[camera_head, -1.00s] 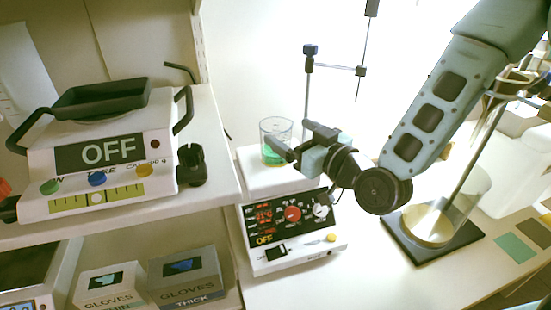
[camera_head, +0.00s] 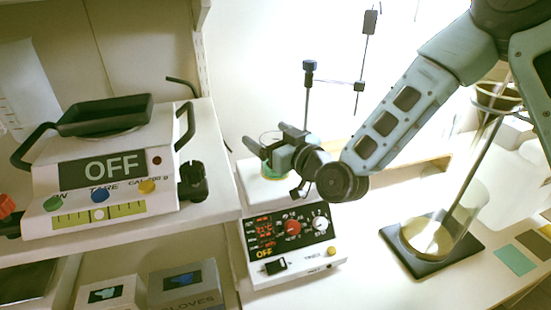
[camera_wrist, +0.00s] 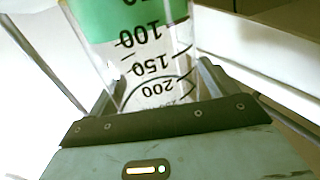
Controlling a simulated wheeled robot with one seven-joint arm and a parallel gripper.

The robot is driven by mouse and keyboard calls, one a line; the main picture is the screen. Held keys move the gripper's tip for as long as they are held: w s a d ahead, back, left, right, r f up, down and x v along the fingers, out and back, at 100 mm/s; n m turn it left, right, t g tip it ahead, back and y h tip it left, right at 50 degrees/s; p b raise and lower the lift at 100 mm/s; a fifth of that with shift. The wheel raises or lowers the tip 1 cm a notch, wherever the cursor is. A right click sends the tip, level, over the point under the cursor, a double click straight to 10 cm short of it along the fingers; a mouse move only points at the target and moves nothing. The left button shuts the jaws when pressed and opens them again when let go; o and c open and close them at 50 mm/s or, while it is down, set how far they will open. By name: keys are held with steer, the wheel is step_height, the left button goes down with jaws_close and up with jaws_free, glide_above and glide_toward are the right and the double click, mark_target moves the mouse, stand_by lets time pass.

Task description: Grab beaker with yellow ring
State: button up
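A clear beaker (camera_head: 281,160) with green liquid stands on the white top of the hotplate (camera_head: 263,193). In the wrist view the beaker (camera_wrist: 150,58) fills the space between my fingers, with its upside-down marks 100, 150 and 200 showing. No yellow ring shows on it in these views. My gripper (camera_head: 266,137) is around the beaker's upper part, one finger on each side, and hides much of it in the head view. The fingers look open; whether they touch the glass is unclear.
A scale (camera_head: 105,172) marked OFF stands on the left shelf, above glove boxes (camera_head: 186,287). A stand with a blue knob (camera_head: 309,66) rises behind the hotplate. A glass vessel on a dark base (camera_head: 432,262) stands at the right.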

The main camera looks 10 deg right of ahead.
steer(key=c, duration=1.4)
steer(key=shift+r, duration=0.1)
